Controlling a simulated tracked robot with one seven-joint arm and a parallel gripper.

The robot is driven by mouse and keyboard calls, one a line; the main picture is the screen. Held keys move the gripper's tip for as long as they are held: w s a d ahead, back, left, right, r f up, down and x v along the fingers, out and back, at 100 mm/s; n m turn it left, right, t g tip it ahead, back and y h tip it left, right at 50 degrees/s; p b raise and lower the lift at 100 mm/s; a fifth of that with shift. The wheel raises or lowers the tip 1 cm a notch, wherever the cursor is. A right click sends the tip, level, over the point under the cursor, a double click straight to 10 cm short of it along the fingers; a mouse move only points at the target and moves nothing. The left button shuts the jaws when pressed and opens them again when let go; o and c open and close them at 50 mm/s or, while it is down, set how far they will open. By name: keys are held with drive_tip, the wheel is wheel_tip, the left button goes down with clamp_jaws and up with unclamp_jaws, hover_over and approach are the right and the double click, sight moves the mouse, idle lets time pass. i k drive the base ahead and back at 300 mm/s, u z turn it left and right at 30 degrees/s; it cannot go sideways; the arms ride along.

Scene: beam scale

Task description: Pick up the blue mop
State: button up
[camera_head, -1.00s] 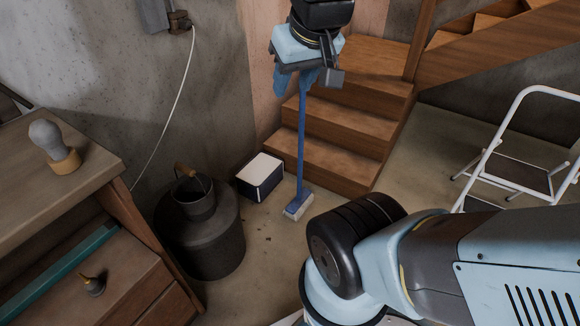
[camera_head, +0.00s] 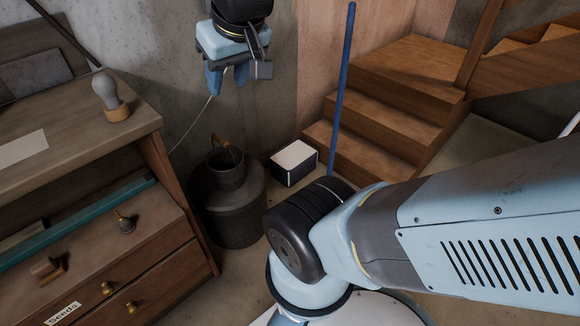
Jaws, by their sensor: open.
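The blue mop (camera_head: 342,90) stands nearly upright in front of the wooden stairs. Its long thin blue handle shows, and its lower end and head are hidden behind my arm. My gripper (camera_head: 226,88) is at the upper middle of the view, pointing down, to the left of the mop handle and clearly apart from it in the picture. Its blue fingers are open, and nothing shows between them.
Wooden stairs (camera_head: 385,100) rise behind the mop. A white-topped dark box (camera_head: 294,163) and a dark metal can (camera_head: 228,200) stand on the floor to its left. A wooden drawer cabinet (camera_head: 105,255) fills the left, with a bulb-like object (camera_head: 110,97) on top.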

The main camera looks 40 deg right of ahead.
sight(352, 5)
drive_tip(key=z, duration=0.6)
drive_tip(key=i, duration=0.1)
drive_tip(key=u, duration=2.25)
drive_tip(key=k, duration=1.7)
drive_tip(key=u, duration=0.55)
drive_tip(key=i, duration=0.1)
drive_tip(key=z, duration=3.2)
drive_tip(key=i, duration=0.8)
